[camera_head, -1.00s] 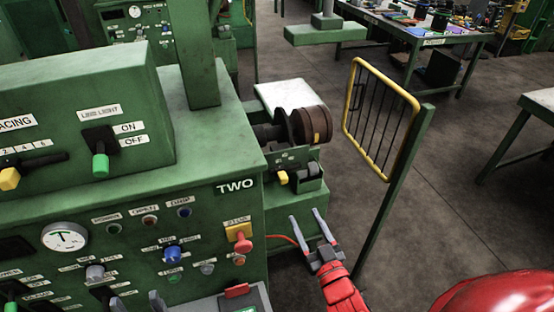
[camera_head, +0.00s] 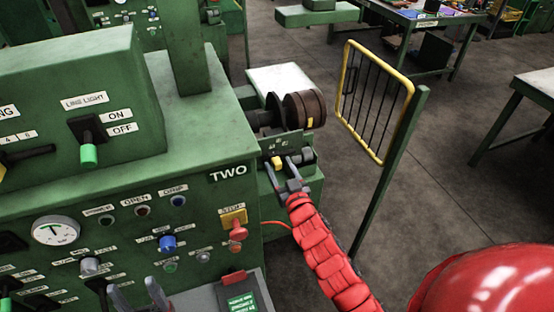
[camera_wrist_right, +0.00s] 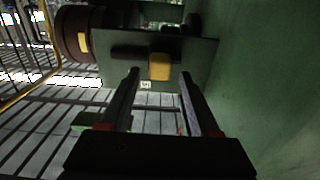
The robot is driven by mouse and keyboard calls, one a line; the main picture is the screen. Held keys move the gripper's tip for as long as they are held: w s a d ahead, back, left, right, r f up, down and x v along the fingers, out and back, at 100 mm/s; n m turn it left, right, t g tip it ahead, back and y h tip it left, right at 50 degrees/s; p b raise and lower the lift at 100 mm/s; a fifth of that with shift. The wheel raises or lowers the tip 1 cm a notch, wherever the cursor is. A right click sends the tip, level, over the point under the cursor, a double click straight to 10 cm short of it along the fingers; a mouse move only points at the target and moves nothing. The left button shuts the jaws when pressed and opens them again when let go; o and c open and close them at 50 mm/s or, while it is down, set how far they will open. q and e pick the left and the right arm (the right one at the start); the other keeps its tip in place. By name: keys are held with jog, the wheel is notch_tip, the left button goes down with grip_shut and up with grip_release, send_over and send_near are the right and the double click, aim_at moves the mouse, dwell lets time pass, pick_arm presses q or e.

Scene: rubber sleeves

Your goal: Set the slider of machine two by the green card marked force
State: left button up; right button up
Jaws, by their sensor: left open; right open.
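The slider's yellow knob (camera_head: 278,163) sits on a small green plate (camera_head: 290,146) at the right side of machine two. My right gripper (camera_head: 284,170) is open just in front of it. In the right wrist view the knob (camera_wrist_right: 160,66) shows between the open fingertips (camera_wrist_right: 158,75), seemingly just beyond them. I cannot tell whether they touch. A green card (camera_head: 243,303) lies in a grey holder with a red clip at the bottom; its print is too small to read. My left gripper (camera_head: 133,288) is open and empty at the bottom left.
A brown roller (camera_head: 303,109) stands above the slider plate. A yellow-framed guard (camera_head: 375,100) on a green post stands to the right. A red stop button (camera_head: 239,233) is on the front panel.

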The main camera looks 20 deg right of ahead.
jog(key=shift+w, duration=1.3)
jog(key=shift+c, duration=0.3)
jog(key=shift+f, duration=0.1)
grip_shut()
